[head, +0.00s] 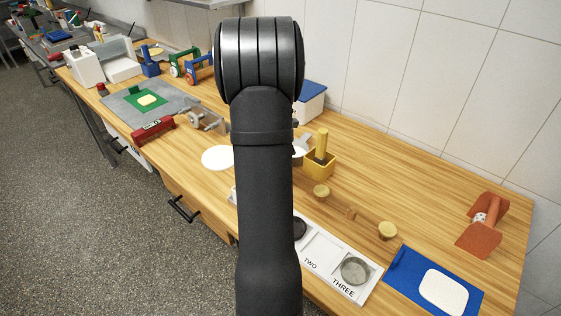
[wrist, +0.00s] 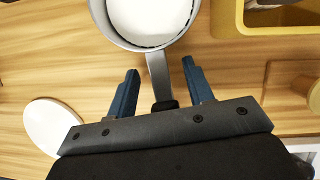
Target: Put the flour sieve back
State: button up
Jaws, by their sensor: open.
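The flour sieve, a round grey pan (wrist: 178,46) with white inside, lies at the top of the wrist view. Its grey handle (wrist: 158,75) points down towards my gripper and ends in a dark grip. My gripper (wrist: 160,70) is open, with its two blue fingers on either side of the handle; both look apart from it. In the head view my arm hides the gripper and most of the sieve; a pale piece at the arm's right edge may be part of it.
A yellow box (head: 319,165) holding a yellow-handled tool stands close right of the sieve. A white disc (head: 218,158) lies left. A white panel (head: 343,279) marked TWO and THREE, wooden knobs (head: 387,231) and a blue mat (head: 405,275) lie nearer.

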jog(key=v, duration=1.7)
jog(key=x, duration=1.7)
jog(key=shift+s, duration=0.1)
jog(key=shift+w+r, duration=0.2)
jog(key=shift+r, duration=0.1)
jog(key=shift+s+r, duration=0.1)
jog(key=shift+r, duration=1.05)
jog(key=shift+f, duration=0.1)
